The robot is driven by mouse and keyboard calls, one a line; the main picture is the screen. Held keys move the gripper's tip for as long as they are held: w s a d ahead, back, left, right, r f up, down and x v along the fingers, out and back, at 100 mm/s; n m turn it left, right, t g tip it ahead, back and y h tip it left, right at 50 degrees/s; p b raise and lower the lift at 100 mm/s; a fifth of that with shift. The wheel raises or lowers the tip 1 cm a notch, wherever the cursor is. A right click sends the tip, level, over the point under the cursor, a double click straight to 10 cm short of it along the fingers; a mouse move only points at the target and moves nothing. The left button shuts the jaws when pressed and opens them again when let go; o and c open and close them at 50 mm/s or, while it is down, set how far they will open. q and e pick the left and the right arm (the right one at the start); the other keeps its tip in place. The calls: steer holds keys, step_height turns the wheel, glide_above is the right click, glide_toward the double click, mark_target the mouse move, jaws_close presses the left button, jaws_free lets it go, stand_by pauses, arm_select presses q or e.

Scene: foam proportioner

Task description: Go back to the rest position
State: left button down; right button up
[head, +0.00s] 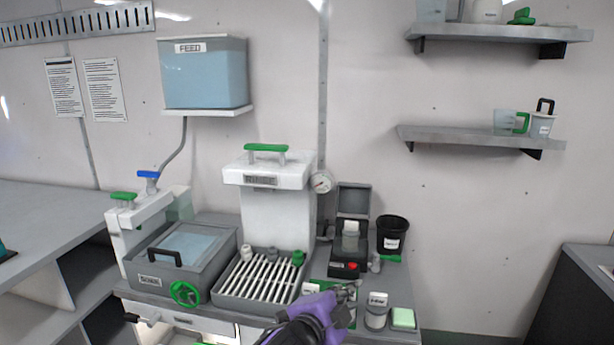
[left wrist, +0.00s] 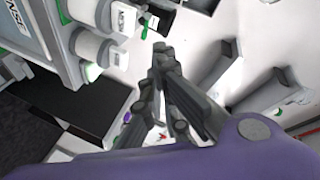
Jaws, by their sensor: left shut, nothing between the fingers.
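My left gripper (head: 346,291), purple at the wrist with dark grey fingers, reaches over the front right part of the bench in the head view. It is shut with nothing between its fingers. In the left wrist view its fingers (left wrist: 162,52) meet near the middle of the picture. Behind the fingers in the head view are a small labelled item (head: 311,288) and a green one, partly hidden. My right gripper is in neither view.
The bench holds a RINSE unit (head: 265,180), a slotted rack (head: 258,278), a lidded basin (head: 180,255), a black instrument box (head: 350,225), a black cup (head: 392,234), a white jar (head: 376,311) and a green-topped block (head: 403,318). A FEED tank (head: 205,75) hangs above.

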arm_select(q)
steer(key=s+a+f+n+g+y, duration=0.1)
steer(key=s+a+f+n+y, duration=0.4)
steer(key=s+a+f+n, duration=1.25)
steer(key=s+a+f+g+y, duration=0.1)
steer(key=s+a+f, duration=0.2)
steer(key=s+f, duration=0.2)
steer(key=s+a+f+g, duration=0.1)
steer(key=s+a+f, duration=0.3)
steer(key=s, duration=0.7)
steer(key=s+a+f+g+y+p, duration=0.1)
steer(key=s+a+f, duration=0.2)
steer(key=s+f, duration=0.3)
steer(key=shift+s+a+f+g+y, duration=0.2)
steer(key=shift+s+f+g+y, duration=0.15)
steer(key=shift+s, duration=0.7)
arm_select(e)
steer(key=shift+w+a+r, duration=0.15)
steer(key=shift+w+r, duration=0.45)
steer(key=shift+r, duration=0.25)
arm_select(q)
steer(key=shift+r, duration=0.1)
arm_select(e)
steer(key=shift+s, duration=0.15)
